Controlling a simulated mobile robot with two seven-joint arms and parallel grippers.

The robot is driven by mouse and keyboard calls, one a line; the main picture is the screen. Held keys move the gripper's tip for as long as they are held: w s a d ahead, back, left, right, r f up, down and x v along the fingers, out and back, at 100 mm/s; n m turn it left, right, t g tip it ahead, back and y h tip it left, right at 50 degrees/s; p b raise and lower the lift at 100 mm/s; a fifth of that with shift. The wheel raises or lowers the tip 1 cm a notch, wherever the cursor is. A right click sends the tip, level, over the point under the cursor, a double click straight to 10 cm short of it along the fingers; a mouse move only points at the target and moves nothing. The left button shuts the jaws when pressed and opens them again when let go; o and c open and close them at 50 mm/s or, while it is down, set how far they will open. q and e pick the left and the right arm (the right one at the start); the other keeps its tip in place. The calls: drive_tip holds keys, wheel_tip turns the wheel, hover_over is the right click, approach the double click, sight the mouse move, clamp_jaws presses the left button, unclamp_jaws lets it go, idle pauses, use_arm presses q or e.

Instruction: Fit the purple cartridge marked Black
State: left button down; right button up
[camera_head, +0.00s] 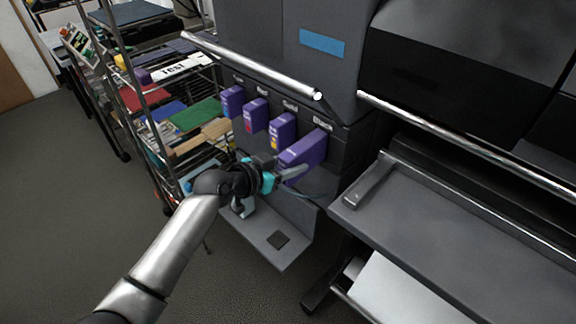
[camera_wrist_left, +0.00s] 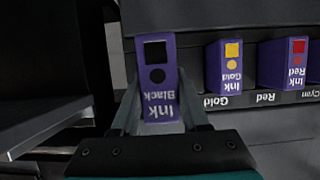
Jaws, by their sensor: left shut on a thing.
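The purple cartridge marked Black (camera_head: 305,150) is at the rightmost slot of the printer's ink bay, under the Black label (camera_head: 322,125). It also shows in the left wrist view (camera_wrist_left: 158,75), its "Ink Black" text upside down, with a black square and dot. My left gripper (camera_head: 290,174) is shut on its outer end, one finger on each side. The cartridge sticks out farther than its neighbours. How deep its far end sits in the slot is hidden. My right gripper is in neither view.
Purple Gold (camera_head: 282,130), Red (camera_head: 256,116) and Cyan (camera_head: 232,101) cartridges sit in slots to the left. A grey ledge (camera_head: 290,252) juts out below. A wire shelf (camera_head: 150,100) with stacked goods stands left. A printer tray (camera_head: 440,215) is at right. Open floor lies at front left.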

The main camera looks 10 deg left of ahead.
use_arm(q)
drive_tip(key=shift+w+d, duration=0.15)
drive_tip(key=shift+w, duration=0.15)
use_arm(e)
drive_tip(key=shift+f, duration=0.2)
